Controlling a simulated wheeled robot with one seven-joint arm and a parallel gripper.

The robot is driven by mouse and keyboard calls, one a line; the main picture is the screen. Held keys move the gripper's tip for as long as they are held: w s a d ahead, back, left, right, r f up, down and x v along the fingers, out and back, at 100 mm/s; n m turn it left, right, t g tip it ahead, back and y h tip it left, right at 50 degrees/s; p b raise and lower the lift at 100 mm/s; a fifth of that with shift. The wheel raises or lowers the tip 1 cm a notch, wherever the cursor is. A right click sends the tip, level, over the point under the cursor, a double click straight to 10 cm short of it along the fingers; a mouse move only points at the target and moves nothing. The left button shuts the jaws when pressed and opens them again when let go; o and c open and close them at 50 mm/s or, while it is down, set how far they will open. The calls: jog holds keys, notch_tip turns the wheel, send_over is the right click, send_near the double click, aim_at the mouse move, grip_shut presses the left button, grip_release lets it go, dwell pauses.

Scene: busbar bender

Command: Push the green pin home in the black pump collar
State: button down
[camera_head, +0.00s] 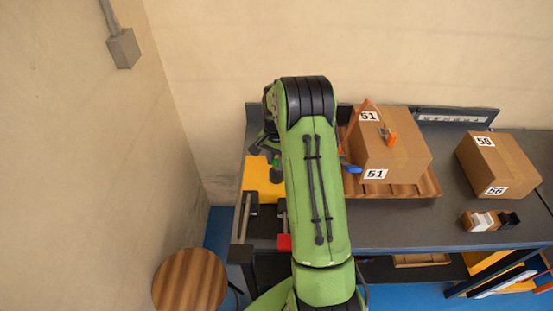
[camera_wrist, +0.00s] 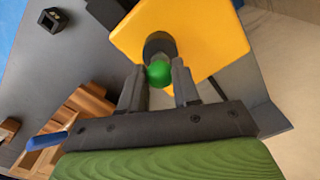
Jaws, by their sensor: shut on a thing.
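The green pin (camera_wrist: 158,73) shows its rounded green head in the wrist view, between the two dark fingers of my gripper (camera_wrist: 159,68). My gripper is shut on it. The black pump collar (camera_wrist: 159,44) is a dark round piece just beyond the pin head, on a yellow block (camera_wrist: 205,25). The pin lines up with the collar in this view; how deep it sits is hidden behind its head. In the head view the green pin (camera_head: 276,174) is a small green spot by the yellow block (camera_head: 257,178), left of my arm, and the collar is hard to make out.
A cardboard box (camera_head: 392,150) marked 51 stands on a wooden pallet (camera_head: 425,188) right of my arm. Another box (camera_head: 498,163) marked 56 is farther right. Clamp-like bars and a red block (camera_head: 284,242) are at the bench's front left. A round stool (camera_head: 190,280) stands below.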

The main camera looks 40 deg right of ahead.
aim_at(276, 160)
jog(key=shift+f+b, duration=0.45)
jog(key=shift+f, duration=0.3)
jog(key=c, duration=0.7)
grip_release()
jog(key=shift+c, duration=0.2)
notch_tip(276, 160, up, 16)
jog(key=p, duration=0.1)
jog(key=shift+p, duration=0.35)
